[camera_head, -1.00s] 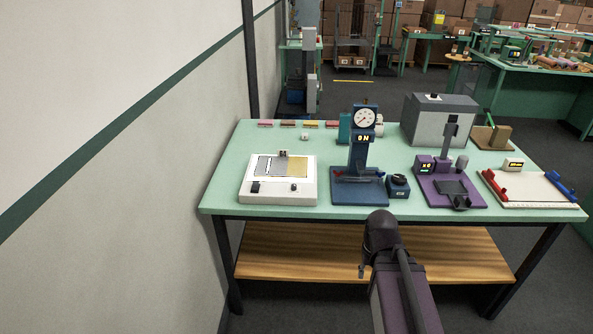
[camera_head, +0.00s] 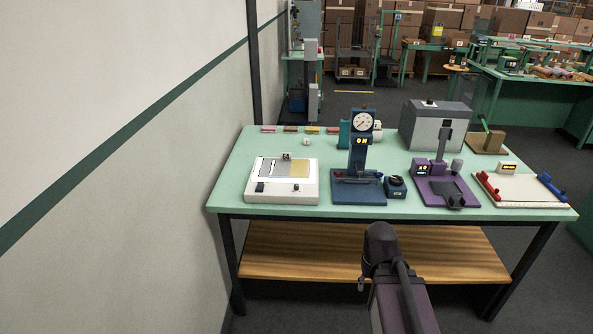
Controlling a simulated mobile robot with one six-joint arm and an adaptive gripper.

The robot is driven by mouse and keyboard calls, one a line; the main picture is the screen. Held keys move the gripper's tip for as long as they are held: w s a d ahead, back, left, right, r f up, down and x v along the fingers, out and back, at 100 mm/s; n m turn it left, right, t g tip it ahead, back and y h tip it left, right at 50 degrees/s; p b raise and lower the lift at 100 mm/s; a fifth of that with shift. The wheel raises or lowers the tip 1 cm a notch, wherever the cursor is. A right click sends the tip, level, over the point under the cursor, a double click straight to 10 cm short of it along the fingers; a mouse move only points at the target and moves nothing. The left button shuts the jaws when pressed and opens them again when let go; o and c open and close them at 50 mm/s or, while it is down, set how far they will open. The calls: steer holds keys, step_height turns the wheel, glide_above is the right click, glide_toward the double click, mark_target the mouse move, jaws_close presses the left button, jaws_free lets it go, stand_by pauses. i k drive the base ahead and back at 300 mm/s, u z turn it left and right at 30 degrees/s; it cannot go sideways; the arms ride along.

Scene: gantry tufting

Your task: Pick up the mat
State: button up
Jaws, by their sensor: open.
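I cannot single out a mat with certainty. A flat grey and tan piece (camera_head: 298,170) lies on top of the white box-like device (camera_head: 283,197) at the left of the green table (camera_head: 232,190); it is too small to tell whether it is a mat. Several small coloured strips lie along the table's back left edge, including a red one (camera_head: 268,129). My arm rises from the bottom of the view, and its dark rounded joint is in front of the table's front edge. My gripper does not show.
A blue gauge stand (camera_head: 362,160), a purple device (camera_head: 445,190), a grey box (camera_head: 436,125) and a white board with red and blue clamps (camera_head: 520,188) crowd the table. A wooden shelf (camera_head: 300,255) is below. A wall stands close on the left. The table's front left corner is clear.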

mark_target(284, 167)
steer(key=u, duration=0.15)
steer(key=i, duration=0.95)
steer(key=z, duration=0.1)
